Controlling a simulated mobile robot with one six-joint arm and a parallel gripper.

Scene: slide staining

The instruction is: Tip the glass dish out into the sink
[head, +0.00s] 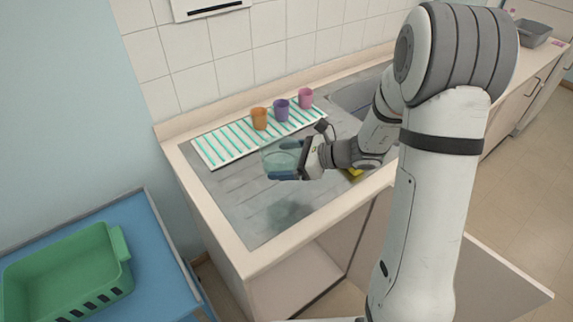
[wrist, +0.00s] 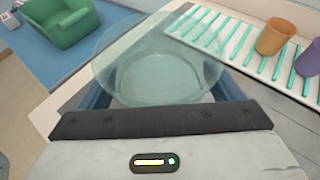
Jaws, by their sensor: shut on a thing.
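The glass dish (wrist: 158,72) is clear, pale green and round. In the wrist view it sits just beyond the gripper's dark front edge, between the blue fingers, and it looks upright. In the head view the dish (head: 281,158) is held above the grey metal drainboard (head: 255,203). My gripper (head: 283,174) is shut on it. Whether the dish holds liquid cannot be told. The sink basin (head: 350,97) shows in part at the back right of the counter, partly behind my arm.
A white rack mat with green stripes (head: 213,150) lies along the wall, bearing an orange cup (head: 259,118), a purple cup (head: 282,110) and a pink cup (head: 306,98). Something yellow (head: 355,172) lies under my wrist. A green basket (head: 65,275) stands on a blue surface at left.

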